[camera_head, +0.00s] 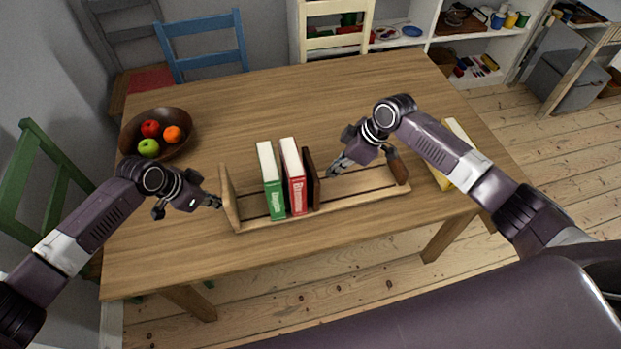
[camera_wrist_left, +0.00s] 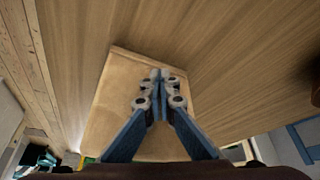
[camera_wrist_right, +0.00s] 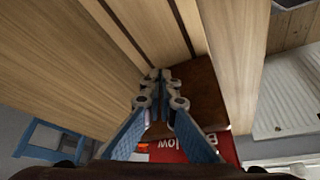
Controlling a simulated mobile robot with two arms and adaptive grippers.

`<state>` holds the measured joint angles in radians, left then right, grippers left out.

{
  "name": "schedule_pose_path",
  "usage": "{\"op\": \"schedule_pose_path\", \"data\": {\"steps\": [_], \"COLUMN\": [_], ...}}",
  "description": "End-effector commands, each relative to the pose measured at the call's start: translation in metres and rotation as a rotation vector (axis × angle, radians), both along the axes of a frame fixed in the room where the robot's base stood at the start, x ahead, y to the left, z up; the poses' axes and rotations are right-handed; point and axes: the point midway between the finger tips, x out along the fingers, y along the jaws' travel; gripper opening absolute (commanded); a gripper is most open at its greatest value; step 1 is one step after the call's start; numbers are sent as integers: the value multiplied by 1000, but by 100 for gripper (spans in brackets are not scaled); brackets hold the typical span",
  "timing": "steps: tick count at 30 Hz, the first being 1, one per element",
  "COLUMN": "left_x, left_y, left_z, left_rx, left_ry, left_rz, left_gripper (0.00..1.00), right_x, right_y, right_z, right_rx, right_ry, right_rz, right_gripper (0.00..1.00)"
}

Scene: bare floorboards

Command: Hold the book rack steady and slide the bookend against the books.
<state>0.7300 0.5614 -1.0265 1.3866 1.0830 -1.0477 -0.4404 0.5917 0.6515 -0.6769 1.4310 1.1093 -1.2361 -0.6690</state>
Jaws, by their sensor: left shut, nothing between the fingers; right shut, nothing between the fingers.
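The wooden book rack (camera_head: 350,197) lies along the table's near side. A green book (camera_head: 272,185) and a red book (camera_head: 294,182) stand upright in its left part. The dark brown bookend (camera_head: 312,182) stands right beside the red book; the bookend (camera_wrist_right: 203,95) also shows in the right wrist view. My right gripper (camera_head: 333,172) is shut and empty just right of the bookend; I cannot tell if it touches. My left gripper (camera_head: 219,203) is shut and empty at the outer face of the rack's left end panel (camera_wrist_left: 112,110), close to or touching it.
A brown bowl (camera_head: 180,150) with apples and an orange stands at the back left. A yellow-and-white object (camera_head: 443,178) lies near the table's right edge. The rack's right part is empty up to its end panel. Chairs stand around the table; the table's back middle is clear.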

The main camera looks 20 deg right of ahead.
Motion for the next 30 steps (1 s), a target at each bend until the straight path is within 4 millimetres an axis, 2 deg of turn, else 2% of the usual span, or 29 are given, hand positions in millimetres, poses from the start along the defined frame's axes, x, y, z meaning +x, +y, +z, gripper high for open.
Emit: {"op": "schedule_pose_path", "data": {"steps": [13, 30], "left_x": [0, 0], "left_y": [-2, -2], "left_z": [1, 1], "left_rx": [-4, -4], "left_ry": [-2, -2], "left_rz": [-1, -1], "left_gripper": [0, 0], "right_x": [0, 0], "right_y": [1, 18], "right_z": [0, 0], "right_rx": [0, 1], "right_ry": [0, 0], "right_rz": [0, 0], "right_gripper": [0, 0]}}
